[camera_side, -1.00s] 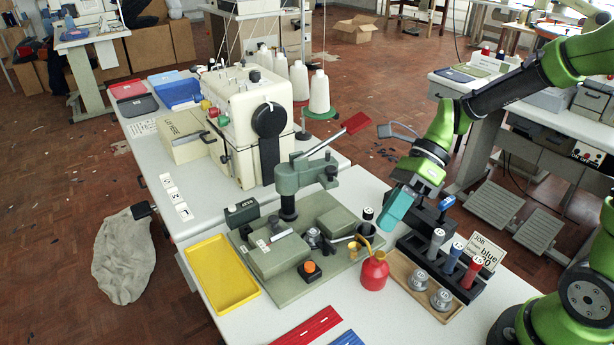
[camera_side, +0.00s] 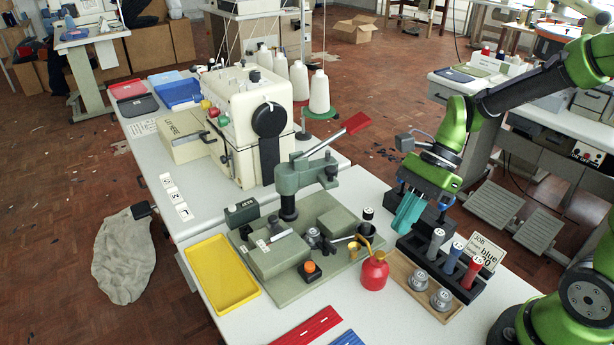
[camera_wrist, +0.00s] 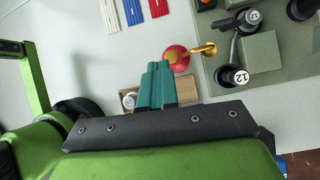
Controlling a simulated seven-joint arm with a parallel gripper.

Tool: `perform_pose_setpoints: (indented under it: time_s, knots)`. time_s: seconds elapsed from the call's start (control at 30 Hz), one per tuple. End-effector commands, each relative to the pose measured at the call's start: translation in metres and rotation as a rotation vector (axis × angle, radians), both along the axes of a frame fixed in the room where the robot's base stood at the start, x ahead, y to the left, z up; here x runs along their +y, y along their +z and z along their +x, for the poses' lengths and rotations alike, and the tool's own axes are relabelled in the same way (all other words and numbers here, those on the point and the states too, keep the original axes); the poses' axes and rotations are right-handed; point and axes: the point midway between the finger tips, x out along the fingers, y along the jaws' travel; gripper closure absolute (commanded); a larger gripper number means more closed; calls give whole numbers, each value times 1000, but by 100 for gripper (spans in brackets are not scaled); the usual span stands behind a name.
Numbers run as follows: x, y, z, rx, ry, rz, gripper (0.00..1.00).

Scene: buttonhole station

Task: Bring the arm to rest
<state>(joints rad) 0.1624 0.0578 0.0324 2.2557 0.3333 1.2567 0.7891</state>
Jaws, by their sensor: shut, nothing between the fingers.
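My gripper (camera_side: 408,213) has teal fingers pointing down above the white table, over the near side of the black rack. The fingers are shut together with nothing between them. In the wrist view my gripper (camera_wrist: 157,72) points toward the red oil can (camera_wrist: 175,58) and hides part of the wooden tray (camera_wrist: 186,88). My green arm reaches in from the right of the side view and touches nothing that I can see.
A black rack (camera_side: 462,285) holds grey, blue and red-labelled tools, beside a job card (camera_side: 483,252). The wooden tray (camera_side: 408,290) holds two metal pieces. The red oil can (camera_side: 374,272), green press (camera_side: 300,178) and yellow tray (camera_side: 222,275) stand to the left.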

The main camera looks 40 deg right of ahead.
Motion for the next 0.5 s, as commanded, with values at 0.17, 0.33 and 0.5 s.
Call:
perform_pose_setpoints:
  time_s: [0.17, 0.33, 0.5]
  knots:
    - [-23, 24, -15, -427, 457, -235, 100]
    - [-40, 56, -28, -768, 862, -495, 100]
    - [-46, 86, -40, -966, 1058, -684, 100]
